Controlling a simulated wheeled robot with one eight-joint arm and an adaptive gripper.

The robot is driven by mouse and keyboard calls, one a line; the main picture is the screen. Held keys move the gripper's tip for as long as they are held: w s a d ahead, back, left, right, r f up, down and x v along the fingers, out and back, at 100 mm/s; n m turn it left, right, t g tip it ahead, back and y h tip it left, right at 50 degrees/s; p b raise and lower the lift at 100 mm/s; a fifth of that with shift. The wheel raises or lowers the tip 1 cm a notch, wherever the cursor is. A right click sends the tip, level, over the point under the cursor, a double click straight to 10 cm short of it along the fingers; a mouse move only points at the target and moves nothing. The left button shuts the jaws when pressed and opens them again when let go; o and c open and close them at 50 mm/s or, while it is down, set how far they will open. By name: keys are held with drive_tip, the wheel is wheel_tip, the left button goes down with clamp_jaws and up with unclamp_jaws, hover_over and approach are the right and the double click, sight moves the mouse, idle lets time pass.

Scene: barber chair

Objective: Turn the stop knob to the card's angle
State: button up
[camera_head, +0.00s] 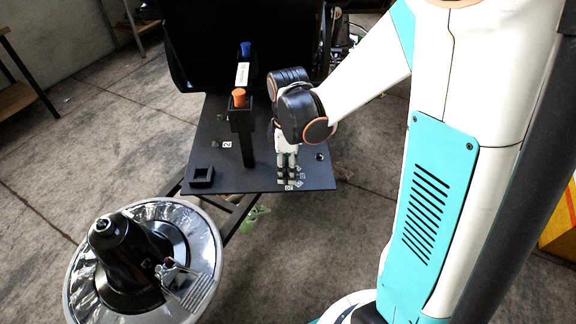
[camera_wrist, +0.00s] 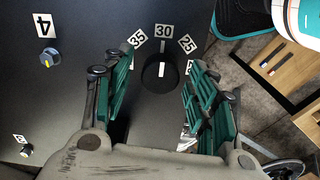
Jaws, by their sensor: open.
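A round black knob (camera_wrist: 155,82) with a white pointer line shows in the wrist view. The line points up towards the label 30 (camera_wrist: 163,31). The label 35 (camera_wrist: 138,39) is to its left and the label 25 (camera_wrist: 188,46) to its right; another label is partly hidden by the right finger. My gripper (camera_wrist: 160,66) is open, with one teal finger on each side of the knob and gaps visible. In the head view my gripper (camera_head: 287,170) points down at the front part of the black panel (camera_head: 215,172), and the knob is hidden there.
Another small knob (camera_wrist: 27,150) is at lower left. An orange-topped post (camera_head: 239,98) and a blue-topped piece (camera_head: 245,48) rise left of my gripper. A round chair base (camera_head: 82,262) is at front left.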

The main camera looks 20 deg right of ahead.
drive_tip(key=c, duration=1.1)
drive_tip(key=shift+m, duration=0.3)
drive_tip(key=m, duration=0.3)
drive_tip(key=shift+m, duration=2.5)
